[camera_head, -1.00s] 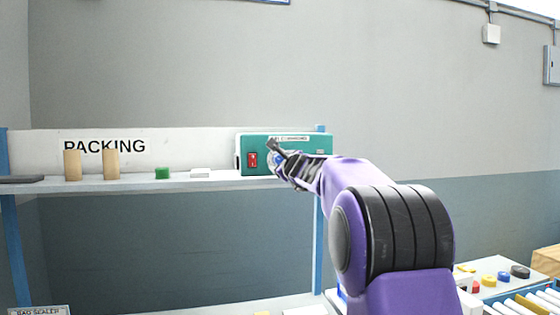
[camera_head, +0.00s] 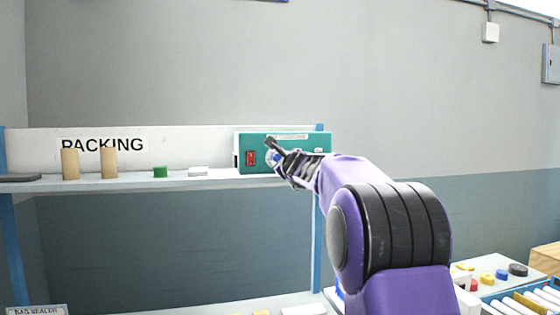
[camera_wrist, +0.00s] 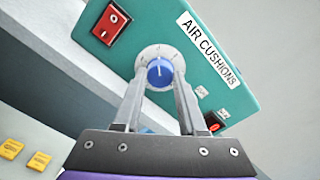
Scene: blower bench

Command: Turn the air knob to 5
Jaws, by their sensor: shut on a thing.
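The air knob (camera_wrist: 160,72) is blue and sits in a white dial ring with small marks on the teal air cushions box (camera_head: 259,142). A pale line on the knob points roughly to the top of the wrist view; the dial's numbers are too small to read. My gripper (camera_wrist: 160,78) has one finger on each side of the knob and is shut on it. In the head view my gripper (camera_head: 271,150) reaches the box front from the right and mostly hides the knob.
A red rocker switch (camera_wrist: 110,25) is beside the dial, and a smaller black-and-red part (camera_wrist: 213,122) is near the box's lower edge. The box stands at the right end of a shelf (camera_head: 135,184). Tan cylinders (camera_head: 109,163) and a green piece (camera_head: 160,171) stand to its left.

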